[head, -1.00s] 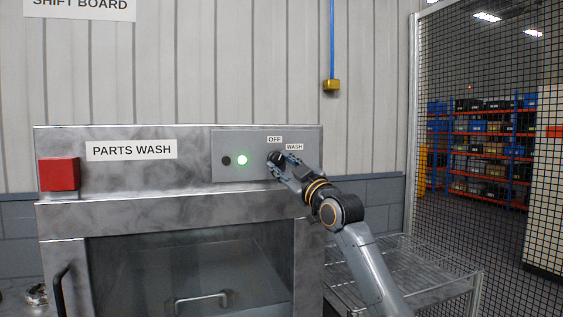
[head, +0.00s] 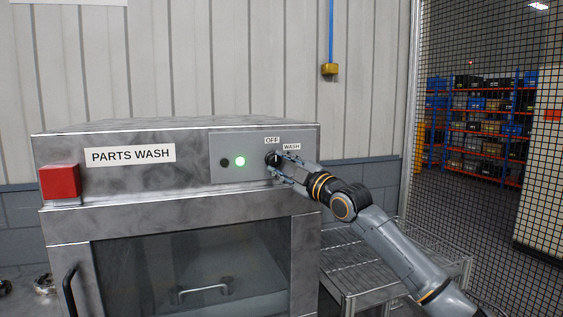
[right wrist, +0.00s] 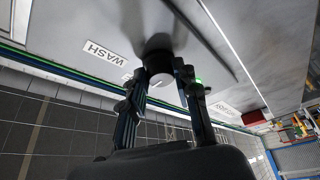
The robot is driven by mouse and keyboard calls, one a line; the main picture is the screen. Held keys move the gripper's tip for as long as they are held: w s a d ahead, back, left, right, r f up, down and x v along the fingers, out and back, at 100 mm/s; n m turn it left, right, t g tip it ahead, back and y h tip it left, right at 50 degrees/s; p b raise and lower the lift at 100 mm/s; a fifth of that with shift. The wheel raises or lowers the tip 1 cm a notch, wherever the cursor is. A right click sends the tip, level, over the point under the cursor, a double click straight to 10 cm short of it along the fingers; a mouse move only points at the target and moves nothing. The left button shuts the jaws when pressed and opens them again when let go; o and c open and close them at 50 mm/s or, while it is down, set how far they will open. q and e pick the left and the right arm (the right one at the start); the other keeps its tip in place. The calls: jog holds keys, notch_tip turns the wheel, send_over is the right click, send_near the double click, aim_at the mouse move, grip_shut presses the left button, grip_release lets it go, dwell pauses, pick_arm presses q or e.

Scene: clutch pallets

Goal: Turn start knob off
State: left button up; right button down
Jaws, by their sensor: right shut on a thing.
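The start knob (head: 273,158) is a black round knob on the grey control panel (head: 222,173) of the parts washer, below the OFF label (head: 272,140) and left of the WASH label (head: 291,147). A green light (head: 240,161) glows on the panel to its left. My right gripper (head: 280,163) is at the knob, its fingers on either side of it. In the right wrist view the two fingers (right wrist: 160,92) are shut on the knob (right wrist: 160,64), whose pale end face shows between them. My left gripper is not in view.
A red box (head: 59,182) sits at the washer's front left. The washer's glass door (head: 190,265) with a handle is below the panel. A wire rack table (head: 385,262) stands to the right, beside a mesh fence (head: 480,190).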

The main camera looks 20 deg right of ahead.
jog(key=c, duration=1)
grip_release()
jog(key=shift+a, duration=0.1)
jog(key=shift+s, duration=0.1)
jog(key=v, duration=1.2)
